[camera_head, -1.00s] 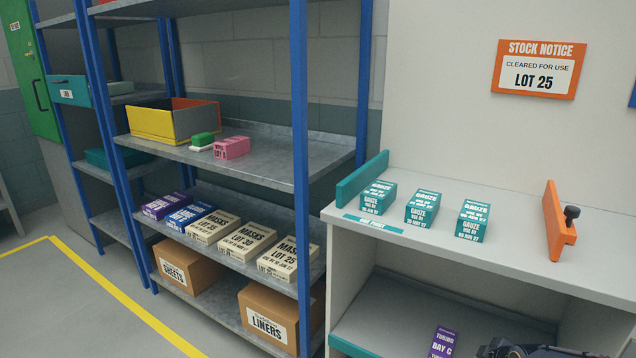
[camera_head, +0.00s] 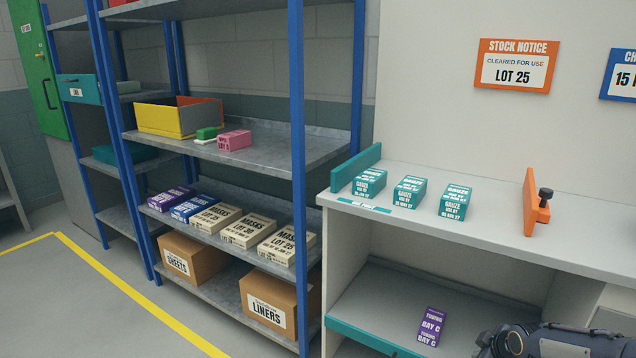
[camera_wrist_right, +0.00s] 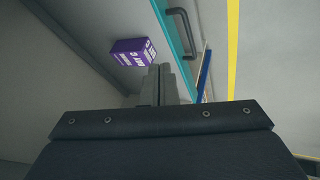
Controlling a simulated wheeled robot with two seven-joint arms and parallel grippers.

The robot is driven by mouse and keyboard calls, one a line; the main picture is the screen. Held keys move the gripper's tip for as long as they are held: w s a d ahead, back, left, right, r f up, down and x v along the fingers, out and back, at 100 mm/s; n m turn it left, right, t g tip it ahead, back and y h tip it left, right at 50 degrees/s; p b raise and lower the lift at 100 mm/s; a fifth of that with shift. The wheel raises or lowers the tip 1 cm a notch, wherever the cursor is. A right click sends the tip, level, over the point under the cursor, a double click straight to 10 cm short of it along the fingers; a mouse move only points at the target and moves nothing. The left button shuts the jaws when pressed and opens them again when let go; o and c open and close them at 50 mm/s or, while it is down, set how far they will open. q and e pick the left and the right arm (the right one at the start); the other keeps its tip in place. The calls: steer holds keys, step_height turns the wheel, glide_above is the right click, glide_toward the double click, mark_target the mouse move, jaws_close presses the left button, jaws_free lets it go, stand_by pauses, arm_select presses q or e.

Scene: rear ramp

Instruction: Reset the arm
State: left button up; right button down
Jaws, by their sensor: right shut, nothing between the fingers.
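My right arm shows at the bottom right of the head view, in front of the white counter; its fingers are out of that frame. In the right wrist view my right gripper (camera_wrist_right: 166,82) is shut, its two fingers together with nothing between them. A purple tubing box (camera_head: 431,326) lies on the lower shelf under the counter. In the right wrist view the purple box (camera_wrist_right: 132,52) appears just beyond and left of the fingertips, and I cannot tell whether they touch. My left gripper is not in view.
Three teal gauze boxes (camera_head: 409,191) stand on the white counter (camera_head: 500,225), between a teal divider (camera_head: 356,168) and an orange stop (camera_head: 534,205). A blue-post rack (camera_head: 299,180) at left holds masks boxes (camera_head: 289,244) and cartons (camera_head: 270,304). Floor at lower left is clear.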

steer(key=s+a+r+m+b, duration=0.2)
steer(key=s+a+r, duration=0.2)
steer(key=s+r, duration=0.15)
steer(key=s+a+r+m+b, duration=0.2)
steer(key=s+a+r, duration=0.2)
steer(key=s, duration=0.3)
steer(key=s+a+m+y+b, duration=0.1)
steer(key=s+a+m, duration=0.1)
steer(key=s+a, duration=0.35)
steer(key=s+a+f+m+y+b, duration=0.1)
steer(key=s+a+m+b, duration=0.15)
steer(key=s, duration=0.55)
steer(key=s+a+m+y+b, duration=0.1)
steer(key=s+a+m, duration=0.15)
steer(key=s, duration=0.35)
step_height(320, 180, up, 27)
steer(key=p, duration=2.8)
steer(key=shift+r+g, duration=0.15)
steer(key=shift+g, duration=0.25)
steer(key=shift+a, duration=0.1)
